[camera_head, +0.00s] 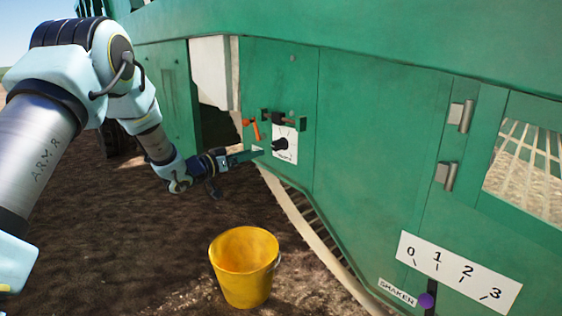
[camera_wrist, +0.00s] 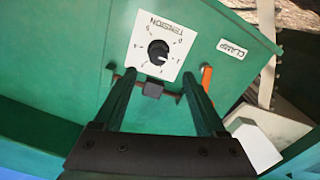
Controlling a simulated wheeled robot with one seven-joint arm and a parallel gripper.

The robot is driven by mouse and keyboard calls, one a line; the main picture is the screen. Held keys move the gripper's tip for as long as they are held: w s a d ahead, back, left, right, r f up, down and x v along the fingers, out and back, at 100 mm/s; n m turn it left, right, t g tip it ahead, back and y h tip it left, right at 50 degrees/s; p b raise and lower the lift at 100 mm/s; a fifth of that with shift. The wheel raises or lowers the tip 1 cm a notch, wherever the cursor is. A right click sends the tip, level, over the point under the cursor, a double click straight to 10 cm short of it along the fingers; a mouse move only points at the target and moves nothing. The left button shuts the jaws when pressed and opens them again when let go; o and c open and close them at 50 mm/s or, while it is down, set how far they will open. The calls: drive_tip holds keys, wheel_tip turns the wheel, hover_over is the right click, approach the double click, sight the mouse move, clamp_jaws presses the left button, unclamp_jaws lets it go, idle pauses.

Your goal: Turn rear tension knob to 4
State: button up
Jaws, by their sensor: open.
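The tension knob (camera_head: 281,144) is a round black knob on a white dial plate (camera_head: 290,155) on the green machine wall. In the wrist view the knob (camera_wrist: 158,50) sits on the plate marked TENSION (camera_wrist: 137,50), which appears turned over, with figures around it. The figure it points to is too small to read surely. My gripper (camera_head: 255,154) is by the panel, just left of the knob in the head view. In the wrist view my gripper (camera_wrist: 158,76) is open and empty, its two fingers apart and the knob beyond their tips. I see no contact with the knob.
An orange lever (camera_head: 252,127) and a dark clamp block (camera_head: 279,118) are close to the dial. The lever (camera_wrist: 207,78) shows beside my right finger in the wrist view. A yellow bucket (camera_head: 244,266) stands on the soil below. A shaker scale (camera_head: 459,273) with a purple-knobbed lever (camera_head: 426,300) is at lower right.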

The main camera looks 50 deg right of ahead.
sight(274, 147)
drive_tip(key=d, duration=0.3)
drive_tip(key=d+b, duration=0.1)
drive_tip(key=d, duration=0.3)
drive_tip(key=s+d+b, duration=0.1)
drive_tip(key=d, duration=0.3)
drive_tip(key=shift+a, duration=0.1)
clamp_jaws()
idle(0.3)
